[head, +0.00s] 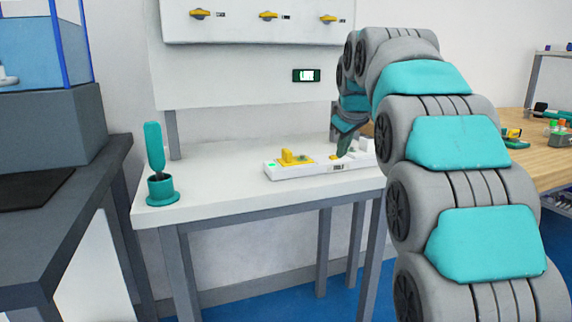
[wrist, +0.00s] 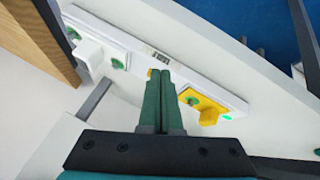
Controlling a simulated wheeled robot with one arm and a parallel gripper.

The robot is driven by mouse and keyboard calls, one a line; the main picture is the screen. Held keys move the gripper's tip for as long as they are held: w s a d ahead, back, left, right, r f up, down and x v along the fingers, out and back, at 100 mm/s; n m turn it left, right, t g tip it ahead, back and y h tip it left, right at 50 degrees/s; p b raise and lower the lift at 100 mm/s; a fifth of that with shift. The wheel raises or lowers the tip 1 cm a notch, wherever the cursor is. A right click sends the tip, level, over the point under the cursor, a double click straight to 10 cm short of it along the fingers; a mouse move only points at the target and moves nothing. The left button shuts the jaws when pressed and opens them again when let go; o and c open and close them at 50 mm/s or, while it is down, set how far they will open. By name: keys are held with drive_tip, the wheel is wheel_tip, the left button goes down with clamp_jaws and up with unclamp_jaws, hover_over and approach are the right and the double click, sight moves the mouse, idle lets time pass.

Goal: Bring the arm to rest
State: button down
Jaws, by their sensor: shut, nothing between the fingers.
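My arm (head: 462,145) arches up from the lower right of the head view and bends down over the white table. My gripper (head: 346,146) points down at the white strip on that table; in the wrist view its two green fingers (wrist: 160,78) lie side by side, shut, with nothing between them. The fingertips overlap the strip in the picture; I cannot tell whether they touch it. The white strip (head: 292,172) carries a yellow part (head: 294,157) at its left, also in the wrist view (wrist: 210,118), and a small display.
A teal screwdriver-like tool (head: 155,150) stands upright in a teal holder (head: 161,190) at the table's left. A panel with several yellow knobs (head: 268,15) hangs behind. A dark bench (head: 70,215) stands left, a wooden table (head: 545,165) right.

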drive_tip(key=s+f+m+g, duration=0.2)
drive_tip(key=s+f, duration=0.7)
drive_tip(key=s, duration=0.7)
drive_tip(key=s+f+m+g+p, duration=0.1)
drive_tip(key=s+f+g, duration=0.3)
drive_tip(key=s+f, duration=0.6)
drive_tip(key=s+f+m+g, duration=0.3)
drive_tip(key=s+f, duration=0.7)
drive_tip(key=s, duration=1.1)
drive_tip(key=shift+s+a+m, duration=0.3)
drive_tip(key=shift+s+m, duration=0.1)
drive_tip(key=shift+m, duration=0.2)
